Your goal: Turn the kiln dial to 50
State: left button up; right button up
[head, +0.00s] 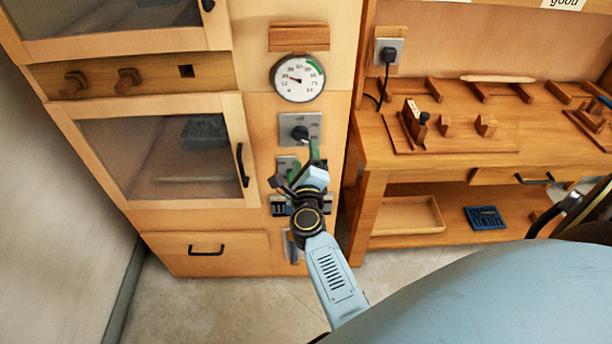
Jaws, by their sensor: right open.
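The kiln dial is a black knob (299,133) on a grey square plate (313,124) on the wooden kiln cabinet's front. Small marks on the plate are too small to read. Above it is a round white gauge (298,78) with a green arc at its upper right; its needle points left. My right gripper (302,166) is just below the knob, in front of the panel. It is open, and nothing shows between its fingers. Whether a finger touches the knob I cannot tell. A smaller plate behind the gripper is partly hidden. My left gripper is not in view.
Left of the panel is a glass-fronted door (160,150) with a black handle (242,165). A drawer (205,252) is below it. At right a wooden workbench (470,150) holds wooden blocks, and a black plug (388,55) sits in a socket. The floor at lower left is clear.

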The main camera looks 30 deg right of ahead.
jog(key=v, duration=0.7)
dwell(0.3)
jog(key=s+a+f+n+y, duration=0.1)
jog(key=a+f+n+y, duration=0.25)
jog(key=f+n, duration=0.35)
jog(key=s+a+f+n+y, duration=0.1)
jog(key=a+f+n+y, duration=0.3)
jog(key=f, duration=0.5)
jog(key=s+a+f+n+g+y, duration=0.1)
jog(key=s+a+f+n+g, duration=0.15)
jog(key=s+f+n, duration=0.35)
jog(key=s+a+f+n+g+y, duration=0.25)
jog(key=s+f+n, duration=0.2)
jog(key=f, duration=0.45)
jog(key=s+d+f+n+g, duration=0.3)
jog(key=s+f, duration=0.1)
jog(key=s, duration=0.5)
jog(key=s+d+f+n+g+h, duration=0.1)
jog(key=s+d+f+n+g, duration=0.2)
jog(key=s, duration=0.7)
jog(key=s+d+f+n+g, duration=0.3)
jog(key=s+f+n, duration=0.2)
jog(key=s+f, duration=0.2)
jog(key=shift+s+d+h, duration=0.25)
jog(key=shift+s+h, duration=0.15)
jog(key=shift+s, duration=0.75)
